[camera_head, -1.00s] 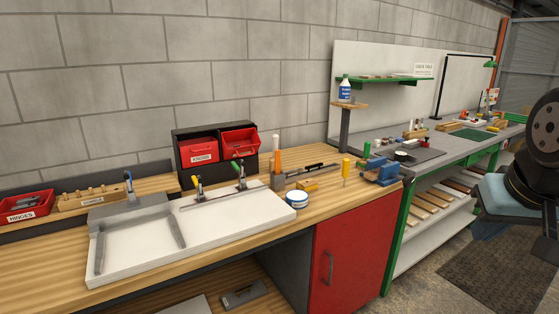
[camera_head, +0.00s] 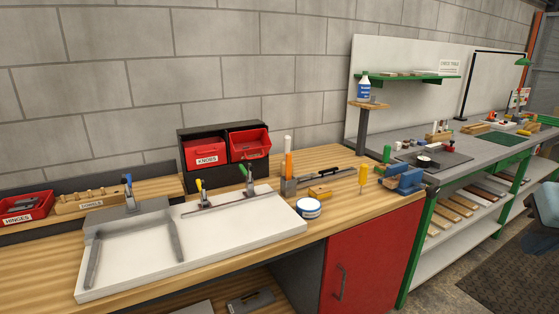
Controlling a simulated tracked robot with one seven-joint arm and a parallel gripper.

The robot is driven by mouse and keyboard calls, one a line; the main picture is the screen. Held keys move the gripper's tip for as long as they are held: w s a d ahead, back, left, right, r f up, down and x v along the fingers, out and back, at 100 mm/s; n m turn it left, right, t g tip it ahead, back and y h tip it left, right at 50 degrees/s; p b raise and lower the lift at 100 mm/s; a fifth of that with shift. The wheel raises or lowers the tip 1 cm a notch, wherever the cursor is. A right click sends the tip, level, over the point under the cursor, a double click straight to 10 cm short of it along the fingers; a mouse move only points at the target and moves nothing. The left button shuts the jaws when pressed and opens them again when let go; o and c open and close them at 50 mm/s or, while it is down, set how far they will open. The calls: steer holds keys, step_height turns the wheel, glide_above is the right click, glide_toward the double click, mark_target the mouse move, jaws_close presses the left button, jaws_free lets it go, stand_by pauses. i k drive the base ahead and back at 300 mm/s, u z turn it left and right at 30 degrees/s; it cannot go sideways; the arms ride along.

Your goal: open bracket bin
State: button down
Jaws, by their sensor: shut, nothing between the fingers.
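A black rack (camera_head: 181,134) stands against the wall at the back of the wooden bench. It holds two red bins side by side. The left bin (camera_head: 204,150) is labelled KNOBS. The right bin (camera_head: 249,144) shows no label I can read and appears tilted, with its upper opening showing. No label reading brackets is legible, so I cannot tell which is the bracket bin. A red bin (camera_head: 27,208) labelled HINGES sits at the far left. My gripper is not in view.
A white board (camera_head: 245,221) with upright toggle clamps lies in front of the rack. A blue and white round tin (camera_head: 308,208), a yellow-handled tool (camera_head: 363,177) and a blue vise (camera_head: 404,179) are to its right. A grey workbench (camera_head: 470,147) stands further right.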

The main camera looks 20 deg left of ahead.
mark_target(260, 143)
steer(key=z, duration=0.1)
steer(key=i, duration=0.9)
steer(key=u, duration=1.1)
